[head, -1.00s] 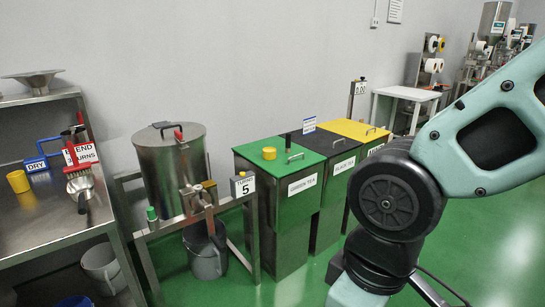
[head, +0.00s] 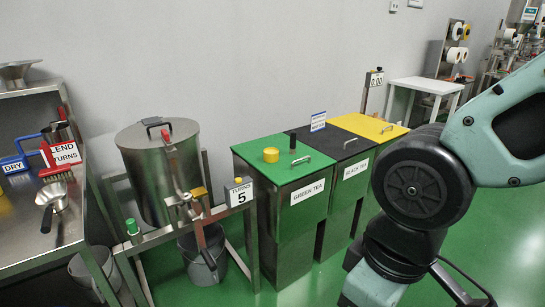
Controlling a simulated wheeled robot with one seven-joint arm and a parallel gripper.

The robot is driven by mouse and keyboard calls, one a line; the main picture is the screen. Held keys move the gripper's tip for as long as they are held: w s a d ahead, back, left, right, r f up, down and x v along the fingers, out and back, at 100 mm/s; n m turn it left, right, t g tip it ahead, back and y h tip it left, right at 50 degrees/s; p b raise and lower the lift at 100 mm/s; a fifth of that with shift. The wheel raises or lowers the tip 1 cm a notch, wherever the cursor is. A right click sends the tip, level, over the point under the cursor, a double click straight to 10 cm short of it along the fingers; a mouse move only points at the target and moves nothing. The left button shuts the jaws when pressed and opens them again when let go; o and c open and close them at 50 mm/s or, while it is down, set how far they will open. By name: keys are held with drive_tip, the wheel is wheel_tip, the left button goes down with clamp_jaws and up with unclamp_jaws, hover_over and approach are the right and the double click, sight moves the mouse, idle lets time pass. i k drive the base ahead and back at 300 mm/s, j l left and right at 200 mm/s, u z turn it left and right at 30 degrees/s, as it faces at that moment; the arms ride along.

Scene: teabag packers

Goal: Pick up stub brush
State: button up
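A red-backed brush (head: 56,172) with pale bristles lies on the steel bench at the left of the head view. It is the only brush-like thing I can make out; whether it is the stub brush I cannot tell for sure. A metal scoop (head: 56,196) with a dark handle lies right in front of it, close or touching. My arm fills the right side of the view, far from the bench. My gripper is outside the frame, so its state is hidden.
The steel bench (head: 72,226) also carries a blue DRY sign (head: 14,166) and a BLEND TURNS sign (head: 66,153). A lidded steel drum (head: 160,165) on a frame stands beside it. Bins with green (head: 250,152), black and yellow lids follow. Green floor is open at lower right.

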sight(292, 145)
drive_tip(key=i+u, duration=0.15)
drive_tip(key=i, duration=0.9)
drive_tip(key=i+u, duration=0.2)
drive_tip(key=i, duration=0.9)
